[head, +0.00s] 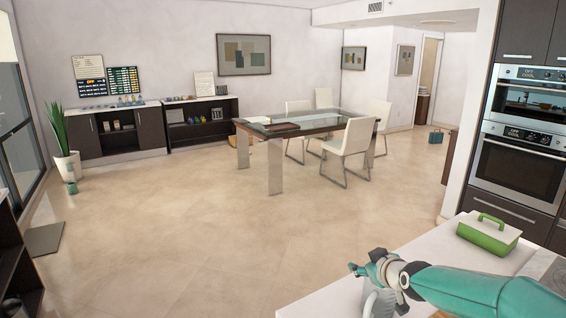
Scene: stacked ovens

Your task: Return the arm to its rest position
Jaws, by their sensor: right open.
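My right arm, teal and grey, comes in from the lower right in the head view, over the white counter (447,240). My right gripper (362,269) is at its left end, near the counter's left edge, with its fingers pointing left. It is open, and I see nothing between the fingers. A round light-grey object (378,303) shows just below the gripper; I cannot tell whether they touch. My left gripper is not in view.
A green container with a handle (488,235) stands on the counter behind my right arm. Stacked ovens (522,135) are built in at the right. A dining table (305,122) with white chairs stands farther back.

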